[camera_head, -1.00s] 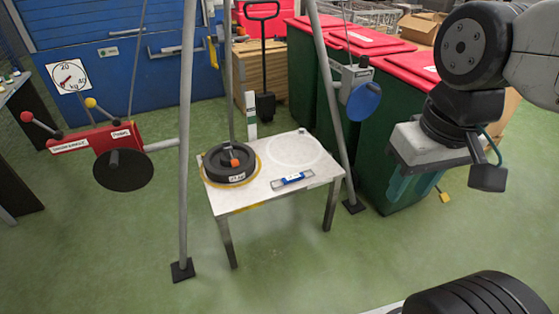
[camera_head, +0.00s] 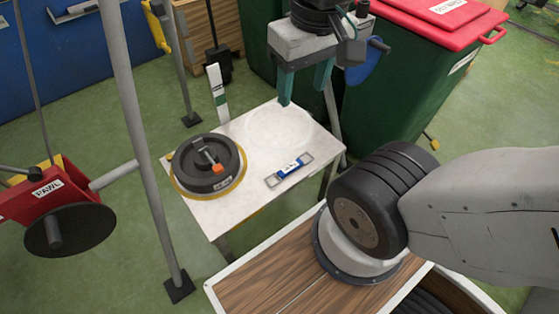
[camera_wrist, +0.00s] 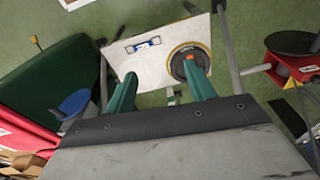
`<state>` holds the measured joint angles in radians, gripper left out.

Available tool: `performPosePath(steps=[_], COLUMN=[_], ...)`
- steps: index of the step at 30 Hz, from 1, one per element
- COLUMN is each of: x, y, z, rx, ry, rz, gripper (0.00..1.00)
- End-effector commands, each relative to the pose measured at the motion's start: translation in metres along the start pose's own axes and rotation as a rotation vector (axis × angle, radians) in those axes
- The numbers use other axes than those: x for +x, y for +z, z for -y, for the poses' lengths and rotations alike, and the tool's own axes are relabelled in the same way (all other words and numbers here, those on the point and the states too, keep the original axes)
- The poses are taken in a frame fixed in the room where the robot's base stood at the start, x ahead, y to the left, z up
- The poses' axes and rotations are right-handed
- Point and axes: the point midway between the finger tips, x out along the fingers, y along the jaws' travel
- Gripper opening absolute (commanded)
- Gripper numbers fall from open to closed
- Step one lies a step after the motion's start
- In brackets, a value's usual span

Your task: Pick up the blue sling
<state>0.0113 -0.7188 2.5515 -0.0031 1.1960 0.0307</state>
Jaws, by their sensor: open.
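The blue sling (camera_head: 291,167) lies flat on the white table, with a blue labelled middle and a pale metal loop at each end. It also shows in the wrist view (camera_wrist: 146,43), near the table's far left part. My gripper (camera_head: 303,86) is open and empty, with its teal fingers pointing down above the table's back right part. It is behind the sling in the head view and apart from it. In the wrist view my two fingers (camera_wrist: 160,90) spread wide, with nothing between them.
A black round weight (camera_head: 207,165) with an orange-tipped handle sits on the table (camera_head: 232,209) left of the sling. Frame poles (camera_head: 140,150) stand around the table. A red pawl unit (camera_head: 45,195) is at left, and green bins (camera_head: 410,90) with red lids are at back right.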

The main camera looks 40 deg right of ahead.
Motion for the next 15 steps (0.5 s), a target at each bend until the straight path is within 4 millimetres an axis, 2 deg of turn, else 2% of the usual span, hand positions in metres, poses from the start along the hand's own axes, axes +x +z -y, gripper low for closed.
performPosePath(steps=[5, 8, 11, 15], x=[0.03, 0.057, 0.089, 0.141], y=[-0.046, -0.078, -0.107, -0.14], z=[-0.009, -0.018, -0.028, -0.046], rx=[0.161, 0.284, 0.407, 0.579], ry=[0.006, 0.01, 0.015, 0.023], rz=[0.026, 0.036, 0.043, 0.053], gripper=[0.55, 0.55, 0.55, 0.55])
